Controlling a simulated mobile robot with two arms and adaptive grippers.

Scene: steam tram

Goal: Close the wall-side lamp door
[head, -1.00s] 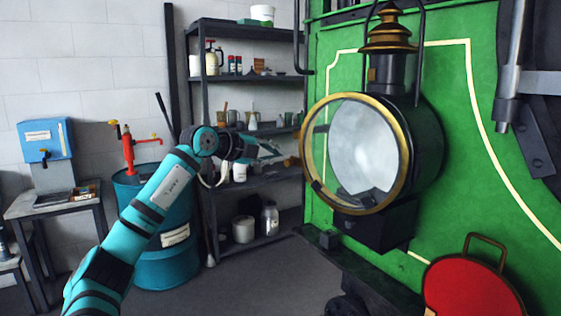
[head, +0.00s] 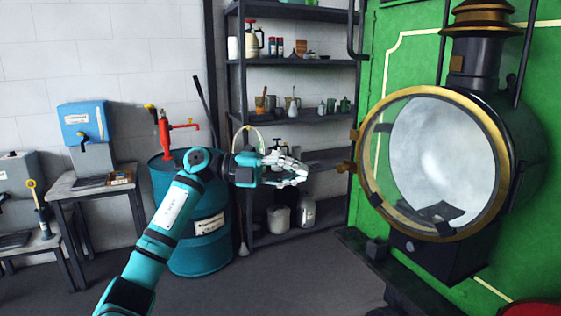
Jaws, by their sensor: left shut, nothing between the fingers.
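The lamp (head: 525,150) is a black housing with a brass-topped chimney, mounted on a green panel at the right. Its round glass door has a brass rim (head: 484,112), with a brass fitting (head: 345,166) on its left edge. The rim stands in front of the pale reflector (head: 443,150). Green shows through the left part of the glass; I cannot tell how far the door is ajar. My left gripper (head: 300,172) is shut and empty, left of the rim and apart from it, with its fingers pointing right. My right gripper is out of view.
A dark shelf rack (head: 300,118) with bottles and cups stands behind my left gripper. A teal drum (head: 196,255) with a red pump stands left of it. A small table (head: 100,184) holds a blue box. Floor space (head: 290,270) is clear in front.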

